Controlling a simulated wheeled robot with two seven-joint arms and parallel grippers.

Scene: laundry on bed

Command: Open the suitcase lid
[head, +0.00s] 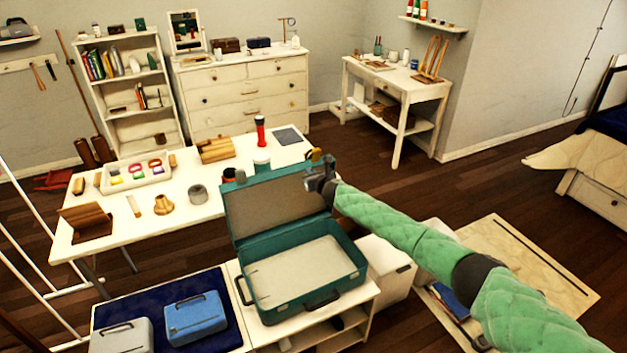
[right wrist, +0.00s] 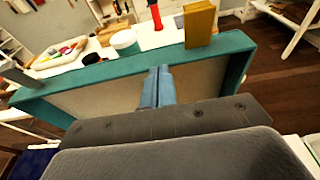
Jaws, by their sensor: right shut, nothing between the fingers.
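The teal suitcase (head: 302,307) stands on a low white shelf unit. Its lid (head: 276,206) is raised to near upright, and the pale inside of its base is empty. My right gripper (head: 322,184) is at the upper right corner of the lid in the head view. In the right wrist view, the shut, empty fingertips (right wrist: 158,88) show against the pale inner face of the lid (right wrist: 110,97). I cannot tell whether they touch it. My left gripper is in neither view.
A white table (head: 205,192) with several small items stands behind the suitcase. A blue case (head: 196,317) and a grey case (head: 122,337) lie on a dark blue surface to the left. A white box (head: 385,264) stands right of the suitcase.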

